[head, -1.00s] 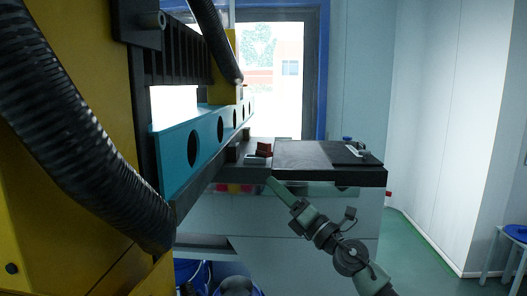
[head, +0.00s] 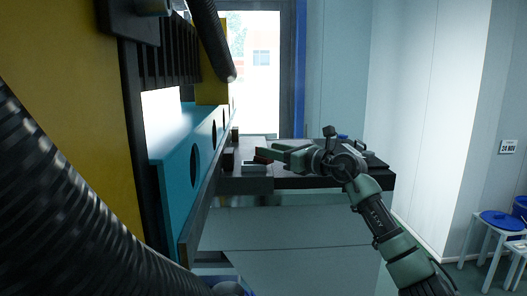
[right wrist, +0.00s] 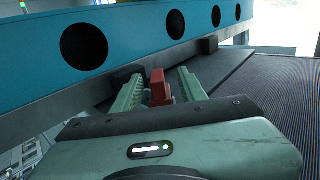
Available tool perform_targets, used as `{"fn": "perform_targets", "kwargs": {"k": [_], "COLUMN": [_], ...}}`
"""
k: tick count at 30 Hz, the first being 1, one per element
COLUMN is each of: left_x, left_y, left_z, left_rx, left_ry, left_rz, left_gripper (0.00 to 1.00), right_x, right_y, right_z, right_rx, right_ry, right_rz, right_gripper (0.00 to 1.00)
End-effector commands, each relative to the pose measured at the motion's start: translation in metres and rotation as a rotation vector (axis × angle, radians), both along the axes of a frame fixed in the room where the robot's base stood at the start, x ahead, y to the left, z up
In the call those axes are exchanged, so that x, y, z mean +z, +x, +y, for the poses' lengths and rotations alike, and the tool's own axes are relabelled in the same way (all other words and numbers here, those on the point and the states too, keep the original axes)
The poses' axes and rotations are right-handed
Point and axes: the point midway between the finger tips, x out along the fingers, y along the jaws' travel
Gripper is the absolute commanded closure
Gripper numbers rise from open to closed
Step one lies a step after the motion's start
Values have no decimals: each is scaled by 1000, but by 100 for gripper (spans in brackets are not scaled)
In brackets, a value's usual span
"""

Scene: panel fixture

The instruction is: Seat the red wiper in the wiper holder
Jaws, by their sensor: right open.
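The red wiper (head: 262,159) is a small red block on the dark shelf beside the turquoise panel, partly hidden by my right gripper in the head view. My right gripper (head: 268,152) is open over the shelf. In the right wrist view its two green ribbed fingers (right wrist: 159,88) stand apart, with the red wiper (right wrist: 157,80) showing in the gap between them. I cannot tell whether the fingers touch it. A small pale-topped piece (head: 255,167) lies just in front of the wiper; I cannot tell whether it is the wiper holder. My left gripper is out of view.
The turquoise panel (head: 186,142) with round holes stands close on the left. A black block (right wrist: 127,72) stands by the fingers. The dark ribbed shelf top (right wrist: 262,85) is clear to the right. A thick black hose (head: 60,205) fills the near left.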

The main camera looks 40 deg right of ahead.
Motion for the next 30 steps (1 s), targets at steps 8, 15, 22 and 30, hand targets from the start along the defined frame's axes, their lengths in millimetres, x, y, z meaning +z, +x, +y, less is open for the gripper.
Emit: {"fn": "perform_targets", "kwargs": {"k": [8,15,22,30], "left_x": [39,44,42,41], "left_y": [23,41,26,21], "left_z": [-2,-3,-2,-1], "left_rx": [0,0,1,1], "left_ry": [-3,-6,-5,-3], "left_rz": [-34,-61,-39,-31], "left_gripper": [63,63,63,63], "right_x": [4,-1,-2,-1], "right_y": [35,47,46,46], "right_z": [5,6,6,6], "right_rx": [2,1,2,2], "right_ry": [7,1,1,1], "right_rz": [-1,0,0,0], "right_gripper": [58,58,86,100]}}
